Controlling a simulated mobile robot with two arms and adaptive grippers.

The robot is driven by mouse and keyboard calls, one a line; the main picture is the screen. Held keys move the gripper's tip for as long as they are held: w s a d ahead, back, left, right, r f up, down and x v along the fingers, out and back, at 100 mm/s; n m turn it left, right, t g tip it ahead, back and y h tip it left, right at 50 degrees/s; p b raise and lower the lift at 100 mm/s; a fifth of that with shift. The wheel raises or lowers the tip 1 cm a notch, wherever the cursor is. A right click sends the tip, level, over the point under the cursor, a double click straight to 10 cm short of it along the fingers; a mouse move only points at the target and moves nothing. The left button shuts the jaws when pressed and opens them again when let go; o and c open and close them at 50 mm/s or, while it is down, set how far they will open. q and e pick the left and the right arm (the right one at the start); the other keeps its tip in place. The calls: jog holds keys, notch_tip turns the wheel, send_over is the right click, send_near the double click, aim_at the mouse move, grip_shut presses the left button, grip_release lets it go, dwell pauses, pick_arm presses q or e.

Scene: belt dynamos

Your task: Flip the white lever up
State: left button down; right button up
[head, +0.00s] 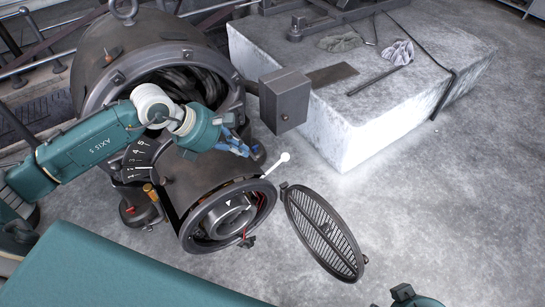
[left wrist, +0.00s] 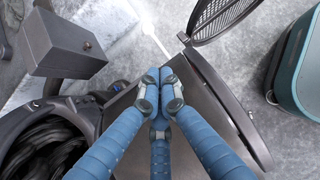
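The white lever (head: 276,164) has a thin rod and a round white knob. It rises from the top right side of the small dynamo drum (head: 200,180) and leans up to the right. In the left wrist view a pale rod (left wrist: 156,42) shows just beyond my fingertips. My left gripper (head: 243,150) has blue fingers. They are drawn together at the tips with nothing visible between them, and they are above the drum, left of the lever and apart from it. My right gripper is not in view.
An open round grille (head: 323,232) hangs to the right of the drum's front. A grey box (head: 285,100) juts out behind the lever. A large ringed housing (head: 140,55) stands behind my left arm. A pale stone block (head: 350,125) with gloves lies at the back right.

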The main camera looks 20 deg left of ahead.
pick_arm(q)
jog(key=b, duration=0.2)
send_near(282, 157)
jog(key=f, duration=0.1)
jog(key=s+a+f, duration=0.1)
jog(key=s+f, duration=0.1)
jog(key=shift+a+f, duration=0.2)
jog(key=shift+a, duration=0.05)
jog(key=w+d+f, duration=0.3)
jog(key=shift+w, duration=0.1)
jog(key=shift+w+d+b, duration=0.2)
jog(key=shift+d+b, duration=0.05)
jog(key=shift+b, duration=0.05)
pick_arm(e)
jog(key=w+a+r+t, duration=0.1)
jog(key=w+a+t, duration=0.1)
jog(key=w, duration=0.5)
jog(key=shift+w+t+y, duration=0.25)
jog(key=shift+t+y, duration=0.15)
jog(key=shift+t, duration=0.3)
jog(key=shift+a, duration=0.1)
